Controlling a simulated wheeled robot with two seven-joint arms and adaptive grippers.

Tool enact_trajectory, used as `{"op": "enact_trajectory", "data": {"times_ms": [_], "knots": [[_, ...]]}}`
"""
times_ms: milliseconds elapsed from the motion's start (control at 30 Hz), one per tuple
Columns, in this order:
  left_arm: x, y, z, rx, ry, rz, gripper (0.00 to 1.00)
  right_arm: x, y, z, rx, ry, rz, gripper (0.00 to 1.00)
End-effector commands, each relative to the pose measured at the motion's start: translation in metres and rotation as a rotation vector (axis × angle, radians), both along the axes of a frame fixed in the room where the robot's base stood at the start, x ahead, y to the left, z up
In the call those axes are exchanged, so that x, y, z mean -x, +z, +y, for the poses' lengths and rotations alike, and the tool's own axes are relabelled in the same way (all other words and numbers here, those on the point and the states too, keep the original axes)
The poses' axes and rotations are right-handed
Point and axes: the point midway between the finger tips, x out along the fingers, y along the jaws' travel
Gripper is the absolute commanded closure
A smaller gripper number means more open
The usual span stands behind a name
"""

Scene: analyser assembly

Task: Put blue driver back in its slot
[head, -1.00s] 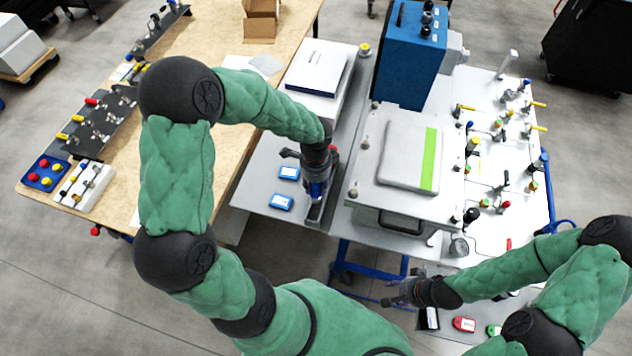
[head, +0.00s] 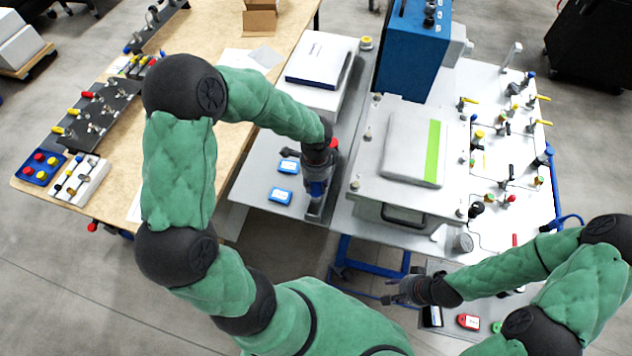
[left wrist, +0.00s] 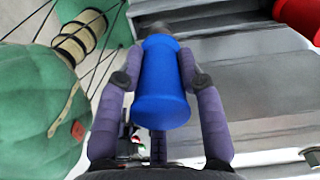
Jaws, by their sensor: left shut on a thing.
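The blue driver (left wrist: 163,85) shows its blue handle in the left wrist view, upright in the picture between the two purple-grey fingers. My left gripper (left wrist: 163,75) is shut on that handle. In the head view my left gripper (head: 317,190) points down over a narrow grey holder (head: 314,213) on the grey table; the gripper hides most of the holder. A red handle (left wrist: 300,14) stands at the upper right of the wrist view. The driver's tip and its slot are hidden, so I cannot tell whether they meet. My right gripper (head: 398,291) hangs near the front right, apparently empty.
Two blue-and-white boxes (head: 280,196) lie left of my left gripper. A grey case (head: 405,185) with a handle stands to its right, with the blue analyser unit (head: 410,50) behind. A white box (head: 318,65) stands at the back.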

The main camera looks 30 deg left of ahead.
Motion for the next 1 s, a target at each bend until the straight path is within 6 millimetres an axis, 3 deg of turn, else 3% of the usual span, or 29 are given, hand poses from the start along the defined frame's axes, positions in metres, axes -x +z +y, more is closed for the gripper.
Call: {"op": "enact_trajectory", "data": {"times_ms": [1000], "knots": [[0.000,-0.014,0.000,0.000,0.000,0.000,1.00,0.000,-0.011,0.000,0.000,0.000,0.000,0.60]]}}
